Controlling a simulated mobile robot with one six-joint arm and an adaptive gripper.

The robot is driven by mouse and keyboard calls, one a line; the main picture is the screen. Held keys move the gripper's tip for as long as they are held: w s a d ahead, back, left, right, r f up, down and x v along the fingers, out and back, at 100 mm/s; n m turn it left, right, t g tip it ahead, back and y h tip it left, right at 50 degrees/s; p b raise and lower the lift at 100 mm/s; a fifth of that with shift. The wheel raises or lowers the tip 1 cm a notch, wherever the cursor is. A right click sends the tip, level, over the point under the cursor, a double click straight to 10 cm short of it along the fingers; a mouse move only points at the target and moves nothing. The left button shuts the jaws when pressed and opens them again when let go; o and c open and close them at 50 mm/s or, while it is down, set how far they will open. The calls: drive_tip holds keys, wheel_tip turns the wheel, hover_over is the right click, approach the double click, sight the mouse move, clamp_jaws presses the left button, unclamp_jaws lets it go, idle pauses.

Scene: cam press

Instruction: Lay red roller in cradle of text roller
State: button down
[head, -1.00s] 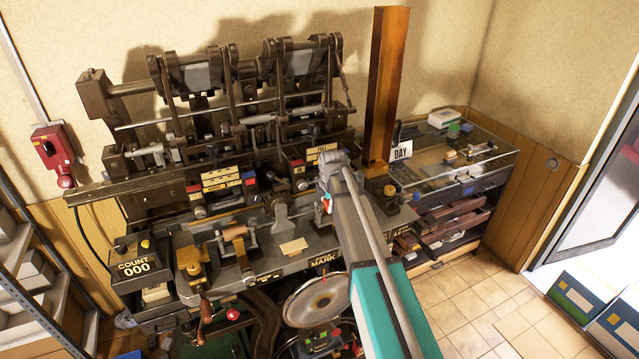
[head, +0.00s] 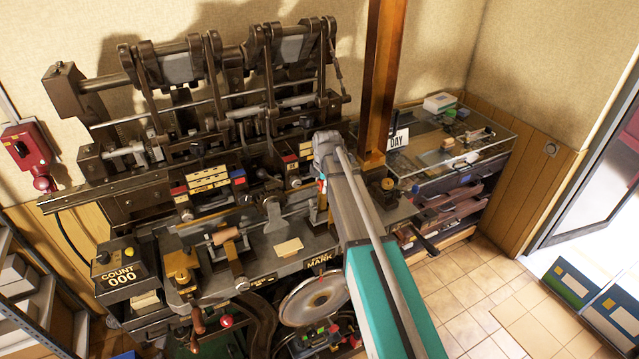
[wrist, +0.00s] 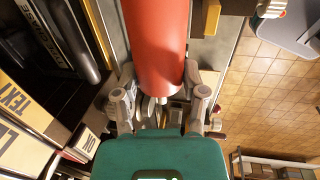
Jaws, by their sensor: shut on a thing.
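The red roller (wrist: 157,45) fills the top middle of the wrist view, extending away from my gripper. In the wrist view a label reading TEXT (wrist: 14,98) shows at the left edge. I cannot make out the cradle for certain in either view.
The dark press (head: 200,110) stands against the wall. A wooden post (head: 382,90) rises close behind my arm. A COUNT box (head: 122,270) sits at the left, a glass-topped cabinet (head: 470,170) at the right. Tiled floor (head: 480,280) is open at lower right.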

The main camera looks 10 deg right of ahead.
drive_tip(key=shift+a+f, duration=0.1)
drive_tip(key=shift+a, duration=0.2)
drive_tip(key=shift+f, duration=0.15)
drive_tip(key=shift+a+f+b, duration=0.1)
drive_tip(key=shift+f+b, duration=0.05)
drive_tip(key=shift+b, duration=0.3)
drive_tip(key=shift+s+b+x, duration=0.2)
drive_tip(key=shift+b+x, duration=0.9)
drive_tip(key=shift+s+b+x, duration=0.25)
drive_tip(key=shift+b+x, duration=0.8)
drive_tip(key=shift+s+b+x, duration=0.2)
drive_tip(key=shift+b+x, duration=0.9)
drive_tip(key=shift+s+f, duration=0.1)
drive_tip(key=shift+f, duration=0.05)
drive_tip(key=shift+c, duration=0.4)
unclamp_jaws()
